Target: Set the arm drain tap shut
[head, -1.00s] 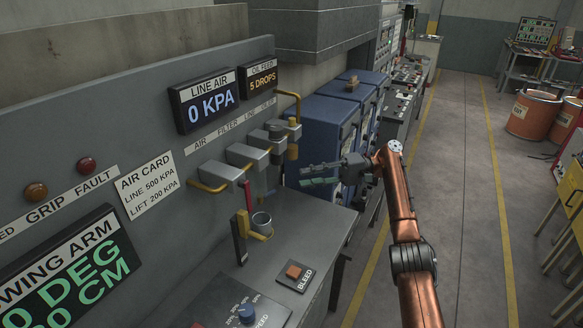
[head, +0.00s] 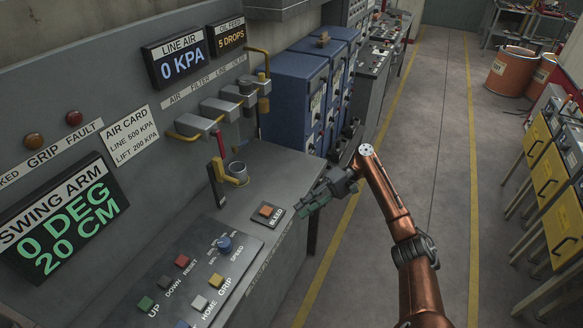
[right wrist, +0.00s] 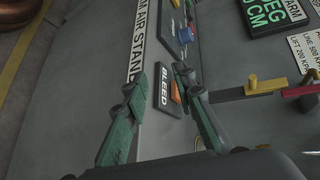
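A red and yellow lever also shows in the right wrist view (right wrist: 264,86). My right gripper (head: 312,200) is open and empty, right of the BLEED button (head: 265,211), apart from the tap. The right wrist view shows its spread green fingers (right wrist: 156,80) near that button. My left gripper is out of view.
The control panel (head: 190,275) with several buttons and a blue knob is at the bench's front. The wall panel shows 0 KPA (head: 183,58) and 0 DEG, 20 CM (head: 62,228). Blue cabinets (head: 295,90) stand beyond the bench. The floor aisle (head: 420,120) is clear.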

